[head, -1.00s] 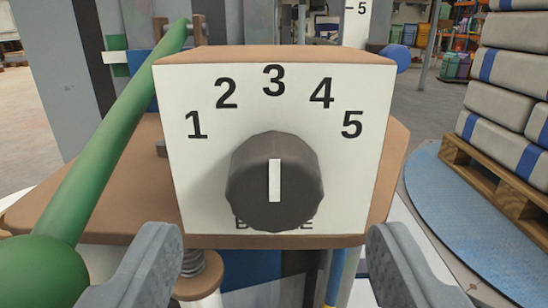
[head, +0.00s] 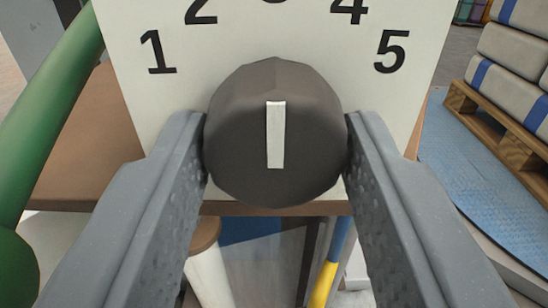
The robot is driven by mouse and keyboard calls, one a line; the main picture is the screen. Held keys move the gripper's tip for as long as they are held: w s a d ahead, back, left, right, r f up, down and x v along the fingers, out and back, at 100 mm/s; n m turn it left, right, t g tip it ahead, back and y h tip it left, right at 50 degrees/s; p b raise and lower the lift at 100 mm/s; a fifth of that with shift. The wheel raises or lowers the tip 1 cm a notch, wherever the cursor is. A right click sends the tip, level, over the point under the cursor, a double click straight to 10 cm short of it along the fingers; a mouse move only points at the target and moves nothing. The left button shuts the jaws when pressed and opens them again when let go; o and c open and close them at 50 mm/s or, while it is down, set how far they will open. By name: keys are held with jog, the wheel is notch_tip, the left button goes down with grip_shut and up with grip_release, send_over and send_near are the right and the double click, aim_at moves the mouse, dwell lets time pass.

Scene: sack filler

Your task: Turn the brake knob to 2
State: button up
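The brake knob (head: 240,150) is a dark, faceted round knob on a white dial plate (head: 240,40). Its white pointer line (head: 275,135) stands upright, toward the 3, which is cut off at the top edge. The numeral 2 (head: 201,10) is up and left of the knob, partly cut off; the 1 (head: 158,52) is further left. My gripper (head: 276,145) has one finger on each side of the knob. Both fingertips appear to touch its sides, so it looks closed on the knob. The label under the knob is hidden.
A green lever (head: 50,120) with a ball end (head: 12,270) runs along the left, near my left finger. A brown ledge (head: 75,160) lies behind the lever.

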jog(key=shift+n, duration=0.3)
jog(key=shift+r+n+p, duration=0.1)
jog(key=shift+n+p, duration=0.3)
jog(key=shift+p, duration=0.25)
jog(key=shift+n+p, duration=1.25)
jog(key=shift+n, duration=0.95)
jog(key=o, duration=1)
jog(key=s+p, duration=0.1)
jog(key=s, duration=0.6)
jog(key=s+p, duration=0.1)
jog(key=s, duration=0.6)
jog(key=shift+a, duration=0.2)
